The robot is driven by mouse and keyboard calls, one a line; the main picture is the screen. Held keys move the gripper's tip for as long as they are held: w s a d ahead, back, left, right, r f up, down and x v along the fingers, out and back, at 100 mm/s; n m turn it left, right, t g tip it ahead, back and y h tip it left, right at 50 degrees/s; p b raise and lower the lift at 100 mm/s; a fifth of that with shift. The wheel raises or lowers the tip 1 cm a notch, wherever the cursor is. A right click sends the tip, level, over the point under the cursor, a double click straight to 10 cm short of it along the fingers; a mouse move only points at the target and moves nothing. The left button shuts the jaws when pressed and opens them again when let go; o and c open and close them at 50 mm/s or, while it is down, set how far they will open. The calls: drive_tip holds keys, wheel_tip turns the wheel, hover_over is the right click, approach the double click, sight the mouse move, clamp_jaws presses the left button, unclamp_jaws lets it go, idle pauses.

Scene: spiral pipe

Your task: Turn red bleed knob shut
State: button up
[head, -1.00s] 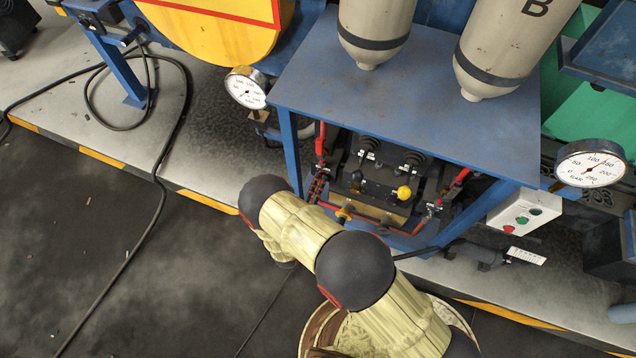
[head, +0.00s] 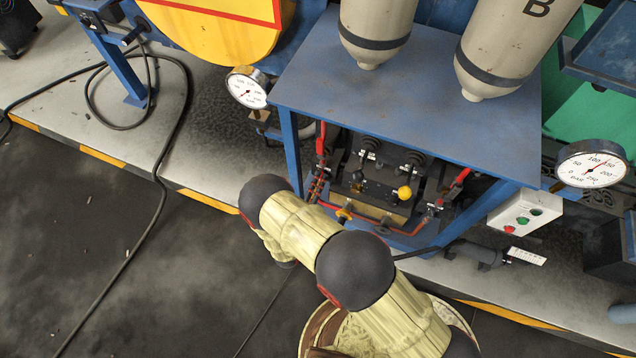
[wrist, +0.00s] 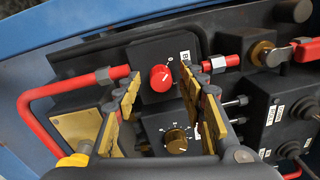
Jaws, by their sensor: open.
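The red bleed knob (wrist: 160,78) sits on a dark block in the wrist view, with a white mark on its face. My gripper (wrist: 157,82) is open, with one brass-coloured finger to the left of the knob and one to the right. Both fingers look apart from the knob. How deep the fingertips reach relative to it is hard to tell. In the head view the red knob cannot be made out, and my gripper is hidden behind my own arm.
A brass knob with a dial (wrist: 176,140) sits just below the red knob. A red pipe (wrist: 75,85) runs to the left and another knob (wrist: 265,52) is at right. In the head view, a blue frame (head: 420,95) overhangs the valve panel, which has a yellow ball handle (head: 405,193).

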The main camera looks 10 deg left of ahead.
drive_tip(key=s+a, duration=0.1)
drive_tip(key=s, duration=1.1)
drive_tip(key=shift+a+f, duration=0.25)
drive_tip(key=shift+a, duration=0.1)
